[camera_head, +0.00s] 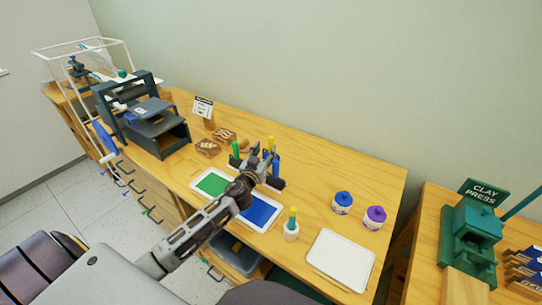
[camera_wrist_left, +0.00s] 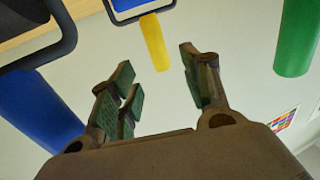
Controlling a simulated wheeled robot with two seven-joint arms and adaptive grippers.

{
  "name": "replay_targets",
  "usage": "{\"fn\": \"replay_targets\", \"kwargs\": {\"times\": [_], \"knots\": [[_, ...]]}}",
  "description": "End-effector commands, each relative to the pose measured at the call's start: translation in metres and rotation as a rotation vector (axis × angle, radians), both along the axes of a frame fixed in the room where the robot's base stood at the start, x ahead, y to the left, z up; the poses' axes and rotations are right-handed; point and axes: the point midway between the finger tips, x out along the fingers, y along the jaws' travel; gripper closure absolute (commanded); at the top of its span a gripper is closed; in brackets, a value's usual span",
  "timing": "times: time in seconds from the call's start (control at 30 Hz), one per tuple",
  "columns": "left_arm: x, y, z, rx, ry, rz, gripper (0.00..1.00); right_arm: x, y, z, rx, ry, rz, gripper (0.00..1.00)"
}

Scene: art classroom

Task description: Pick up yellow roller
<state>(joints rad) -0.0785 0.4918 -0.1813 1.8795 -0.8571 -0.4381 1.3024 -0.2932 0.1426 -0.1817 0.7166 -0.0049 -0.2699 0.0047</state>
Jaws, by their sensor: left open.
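The yellow roller (camera_head: 270,142) shows in the head view by its yellow handle, which stands up just behind my left gripper (camera_head: 262,162). Much of the rest of it is hidden by the gripper. In the left wrist view the yellow handle (camera_wrist_left: 154,45) hangs from the top, beyond and between the fingers of the left gripper (camera_wrist_left: 158,85). The gripper is open and empty, and the handle appears apart from the fingers. My right gripper is not in view.
A green handle (camera_head: 235,150) and a blue handle (camera_head: 276,164) stand close beside the gripper. Green (camera_head: 211,183) and blue (camera_head: 260,211) paint trays lie in front.

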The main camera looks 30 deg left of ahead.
Motion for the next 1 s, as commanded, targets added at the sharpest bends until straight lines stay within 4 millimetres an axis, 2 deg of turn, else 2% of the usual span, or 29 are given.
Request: {"fn": "replay_targets", "kwargs": {"times": [0.3,0.7,1.0], "knots": [[0.02,0.003,0.001,0.001,-0.001,0.0,0.53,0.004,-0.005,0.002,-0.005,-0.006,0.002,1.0],[0.022,0.003,0.0,0.001,0.0,0.0,0.53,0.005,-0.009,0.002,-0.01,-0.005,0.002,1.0],[0.029,0.004,0.001,0.002,-0.001,0.0,0.53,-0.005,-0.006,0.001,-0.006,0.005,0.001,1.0]]}}
